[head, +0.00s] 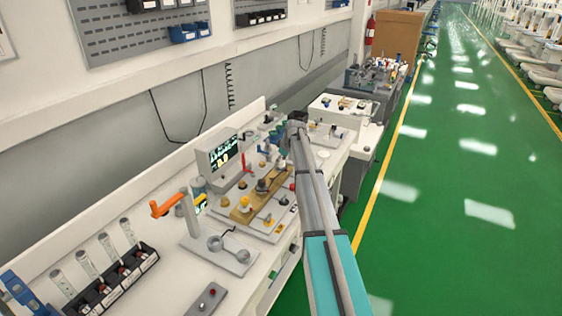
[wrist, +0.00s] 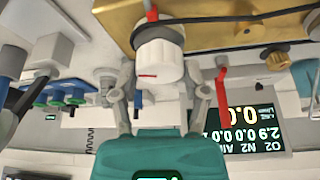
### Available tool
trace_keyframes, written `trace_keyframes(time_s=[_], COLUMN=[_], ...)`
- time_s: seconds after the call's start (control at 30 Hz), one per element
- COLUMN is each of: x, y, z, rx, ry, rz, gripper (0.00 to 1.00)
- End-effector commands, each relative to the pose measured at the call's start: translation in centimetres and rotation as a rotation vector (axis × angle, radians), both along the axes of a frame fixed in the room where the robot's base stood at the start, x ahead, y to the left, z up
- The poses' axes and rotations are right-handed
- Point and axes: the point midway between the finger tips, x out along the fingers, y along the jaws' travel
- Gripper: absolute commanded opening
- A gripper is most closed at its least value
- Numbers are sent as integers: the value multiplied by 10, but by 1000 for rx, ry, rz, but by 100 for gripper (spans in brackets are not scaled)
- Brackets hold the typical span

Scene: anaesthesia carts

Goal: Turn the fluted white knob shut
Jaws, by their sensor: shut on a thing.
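The fluted white knob (wrist: 158,62) shows in the wrist view, on the underside of a brass block (wrist: 200,22) as pictured. It has a red mark on its face and a red piece at its stem. My gripper (wrist: 160,78) has one finger on each side of the knob and is shut on it. The fingertips partly hide the knob's sides. In the head view my arm reaches to the cart's far part, and I cannot make out the knob or the fingertips there.
A monitor with a lit display (head: 222,158) stands on the cart beside the brass block (head: 262,194); the display (wrist: 245,128) is close to my gripper in the wrist view. A red lever (wrist: 222,95) is right of the fingers. Blue-green fittings (wrist: 65,97) are at left. Green floor at right is open.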

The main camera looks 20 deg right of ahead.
Motion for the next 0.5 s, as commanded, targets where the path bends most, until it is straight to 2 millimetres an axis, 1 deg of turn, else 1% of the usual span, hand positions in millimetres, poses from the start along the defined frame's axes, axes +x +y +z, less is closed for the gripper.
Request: trace_keyframes(time_s=[0.27,0.5], x=[-1,-1], y=[0,1], z=[0,0], rx=[-1,-1], ry=[1,0], rz=[-64,-204], gripper=[11,11])
